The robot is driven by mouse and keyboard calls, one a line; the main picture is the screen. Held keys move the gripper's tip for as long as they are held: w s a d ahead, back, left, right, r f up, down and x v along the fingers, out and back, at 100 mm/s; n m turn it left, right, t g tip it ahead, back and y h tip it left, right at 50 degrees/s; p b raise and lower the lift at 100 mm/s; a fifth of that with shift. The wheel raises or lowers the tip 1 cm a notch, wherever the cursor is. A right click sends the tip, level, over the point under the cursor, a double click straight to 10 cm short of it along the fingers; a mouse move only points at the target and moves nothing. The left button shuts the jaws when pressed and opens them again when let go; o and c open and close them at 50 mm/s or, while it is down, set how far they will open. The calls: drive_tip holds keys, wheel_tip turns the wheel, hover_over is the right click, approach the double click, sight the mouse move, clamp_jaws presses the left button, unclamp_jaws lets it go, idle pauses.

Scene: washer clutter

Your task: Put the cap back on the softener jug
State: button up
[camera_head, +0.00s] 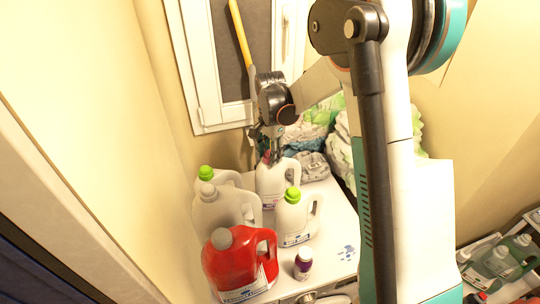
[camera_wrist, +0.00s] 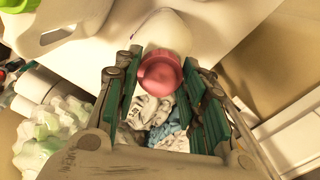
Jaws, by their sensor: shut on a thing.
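A pink-red cap (camera_wrist: 160,72) sits between the green-padded fingers of my gripper (camera_wrist: 160,85) in the wrist view, and the fingers are shut on it. In the head view my gripper (camera_head: 272,152) points down at the top of a white jug (camera_head: 271,183) at the back of the white top. The jug's white body (camera_wrist: 166,34) also shows just beyond the cap in the wrist view. The jug stands upright. Its neck is hidden by the cap and gripper, so I cannot tell whether the cap touches it.
Close in front stand a green-capped white jug (camera_head: 293,218), grey-white jugs (camera_head: 222,212) at left, a red jug (camera_head: 238,265) and a small purple-labelled bottle (camera_head: 303,262). Crumpled cloths and bags (camera_head: 312,130) lie behind. The window (camera_head: 238,60) is beyond.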

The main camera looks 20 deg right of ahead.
drive_tip(key=m+b, duration=0.1)
drive_tip(key=m, duration=0.2)
drive_tip(key=shift+f+m, duration=0.1)
drive_tip(key=shift+m, duration=0.2)
drive_tip(key=m, duration=0.3)
drive_tip(key=shift+m+b, duration=0.35)
drive_tip(key=shift+m, duration=0.05)
drive_tip(key=o, duration=1.3)
